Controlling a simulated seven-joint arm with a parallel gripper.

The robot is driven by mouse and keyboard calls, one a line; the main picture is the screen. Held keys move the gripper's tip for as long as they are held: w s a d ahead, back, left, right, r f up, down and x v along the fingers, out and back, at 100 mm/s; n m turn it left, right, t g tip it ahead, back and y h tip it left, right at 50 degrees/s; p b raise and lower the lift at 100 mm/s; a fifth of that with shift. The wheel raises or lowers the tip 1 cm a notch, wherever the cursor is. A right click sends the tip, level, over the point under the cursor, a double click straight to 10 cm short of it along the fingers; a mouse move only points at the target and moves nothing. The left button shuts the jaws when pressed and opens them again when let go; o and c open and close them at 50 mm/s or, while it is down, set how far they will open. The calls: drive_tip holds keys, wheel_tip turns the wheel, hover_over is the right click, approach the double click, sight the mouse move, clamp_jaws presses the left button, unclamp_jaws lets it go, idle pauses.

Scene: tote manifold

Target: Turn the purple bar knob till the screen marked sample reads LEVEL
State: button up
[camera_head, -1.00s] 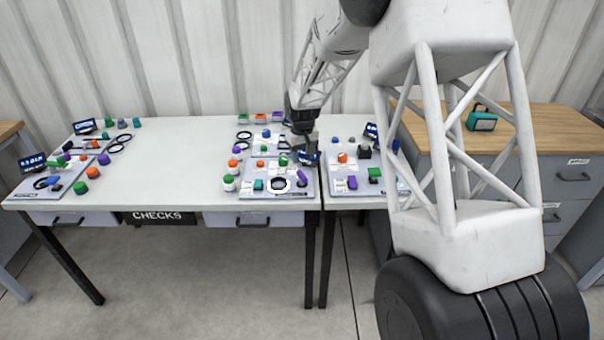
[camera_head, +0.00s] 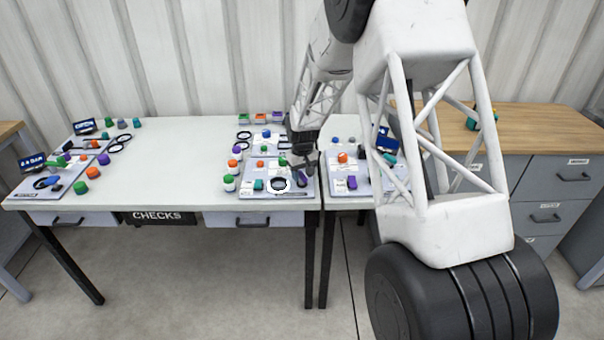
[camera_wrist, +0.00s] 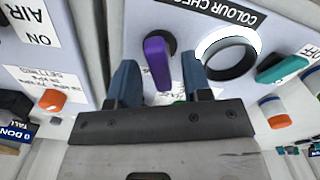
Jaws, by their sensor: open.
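The purple bar knob (camera_wrist: 157,62) stands on a grey panel in the wrist view, seen from above and slightly tilted. My gripper (camera_wrist: 160,80) is open, with one blue finger on each side of the knob's near end. I see a gap on both sides, and cannot tell how far the fingers reach down. In the head view my gripper (camera_head: 308,162) is low over the right edge of the middle panel (camera_head: 250,192), close above the purple knob (camera_head: 303,177). The screen marked sample cannot be made out; no legible reading shows by this knob.
A black ring on white (camera_wrist: 230,58), a teal knob (camera_wrist: 284,66) and an orange-topped part (camera_wrist: 275,112) lie right of the knob. An orange knob (camera_wrist: 51,100) is on the neighbouring panel at left. Another screen (camera_head: 33,163) stands far left.

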clamp_jaws()
drive_tip(key=shift+n, duration=2.7)
unclamp_jaws()
drive_tip(key=shift+r, duration=0.15)
